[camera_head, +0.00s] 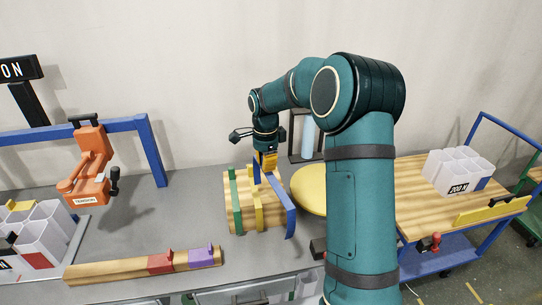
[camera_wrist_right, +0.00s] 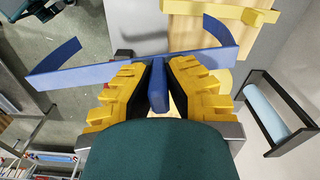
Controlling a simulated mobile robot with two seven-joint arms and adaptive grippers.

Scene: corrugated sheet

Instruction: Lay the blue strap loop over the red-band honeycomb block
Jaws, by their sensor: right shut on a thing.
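The blue strap loop (camera_head: 291,212) is a curved band at the right end of a wooden stand (camera_head: 242,212) that also bears green and yellow straps. My right gripper (camera_head: 264,165) is above it. In the right wrist view, the yellow fingers (camera_wrist_right: 158,88) are shut on the upright tab of the blue strap (camera_wrist_right: 205,60), whose arms reach out both sides. I cannot tell whether the strap still touches the stand. A white honeycomb block with a red patch (camera_head: 38,260) is at the far left of the grey table. My left gripper is not in view.
An orange tensioner (camera_head: 90,175) stands out near the blue frame (camera_head: 152,150). A wooden rail (camera_head: 120,266) with red and purple pieces lies in front. A yellow disc (camera_head: 311,188) is behind the strap. A wooden cart (camera_head: 410,200) bears another honeycomb block (camera_head: 456,168).

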